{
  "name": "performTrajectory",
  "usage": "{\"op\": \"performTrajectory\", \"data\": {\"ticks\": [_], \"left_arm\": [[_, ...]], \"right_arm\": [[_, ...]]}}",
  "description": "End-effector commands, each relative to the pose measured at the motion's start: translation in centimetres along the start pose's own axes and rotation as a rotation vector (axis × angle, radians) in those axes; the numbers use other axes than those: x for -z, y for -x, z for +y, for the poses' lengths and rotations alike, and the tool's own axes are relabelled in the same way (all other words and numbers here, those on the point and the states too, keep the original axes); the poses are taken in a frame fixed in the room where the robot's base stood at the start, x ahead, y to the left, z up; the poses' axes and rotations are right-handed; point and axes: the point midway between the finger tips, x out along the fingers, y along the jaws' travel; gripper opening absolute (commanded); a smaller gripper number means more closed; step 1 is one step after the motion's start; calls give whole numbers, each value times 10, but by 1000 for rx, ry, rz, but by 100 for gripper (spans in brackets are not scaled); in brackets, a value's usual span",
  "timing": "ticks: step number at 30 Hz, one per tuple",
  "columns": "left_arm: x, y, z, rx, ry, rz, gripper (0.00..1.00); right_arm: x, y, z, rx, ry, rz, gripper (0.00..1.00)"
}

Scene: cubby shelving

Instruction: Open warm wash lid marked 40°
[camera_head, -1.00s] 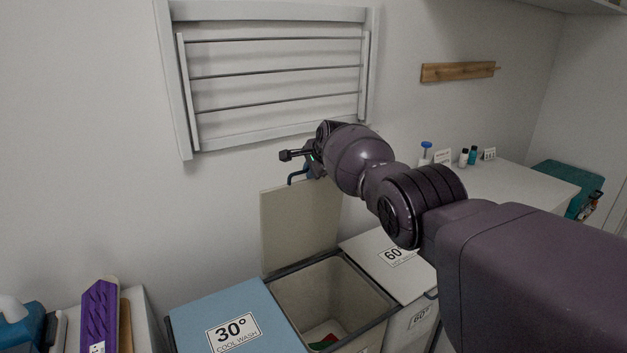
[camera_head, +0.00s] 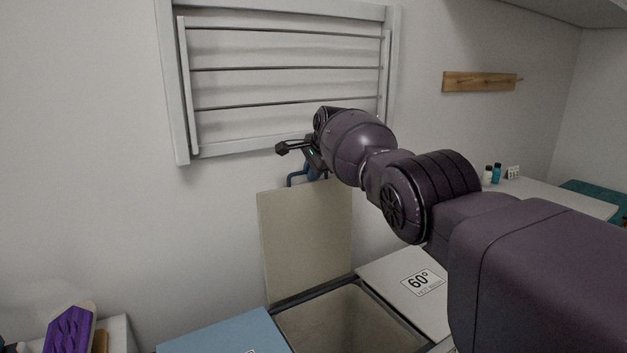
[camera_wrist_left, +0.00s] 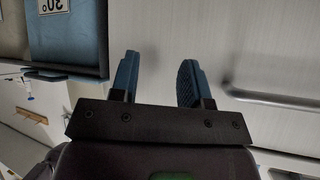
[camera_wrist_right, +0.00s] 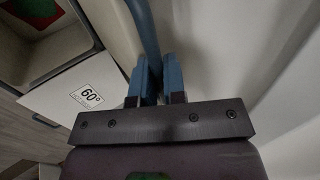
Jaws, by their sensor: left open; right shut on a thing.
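The beige lid (camera_head: 305,240) between the blue lid and the 60° lid stands upright, swung up at the back of its open bin (camera_head: 350,325). Its 40° mark is not visible. My right gripper is at the lid's top edge in the head view, partly hidden by its own wrist. In the right wrist view, my right gripper (camera_wrist_right: 158,78) is shut on the blue handle (camera_wrist_right: 143,30). My left gripper (camera_wrist_left: 158,66) is open and empty in the left wrist view. It is outside the head view.
The blue lid (camera_head: 230,335) on the left and the 60° lid (camera_head: 400,285) on the right are shut. A drying rack (camera_head: 285,70) hangs on the wall behind my right wrist. A purple item (camera_head: 70,328) stands at lower left. A white counter (camera_head: 550,195) lies right.

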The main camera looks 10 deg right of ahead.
Motion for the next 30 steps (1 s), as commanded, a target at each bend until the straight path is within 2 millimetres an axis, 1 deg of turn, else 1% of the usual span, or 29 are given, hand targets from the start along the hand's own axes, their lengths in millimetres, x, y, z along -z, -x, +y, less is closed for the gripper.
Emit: {"op": "performTrajectory", "data": {"ticks": [1, 11, 20, 21, 25, 30], "left_arm": [[-7, -2, 0, -1, -3, -11, 43], [-3, -6, -1, -2, -7, -1, 43], [-5, -6, 0, 1, 1, -5, 43], [-6, -6, 0, 1, 2, -7, 43], [-8, -5, 1, 2, 7, -11, 43], [-10, -4, 1, 3, 8, -16, 43]], "right_arm": [[1, -10, 4, -14, 4, 0, 0], [0, -6, -1, -26, 5, 2, 0], [0, -5, -2, -25, 5, 2, 0], [0, -5, -2, -25, 5, 2, 14], [0, -6, -1, -26, 4, 1, 34], [0, -7, 0, -29, 3, 0, 35]]}}
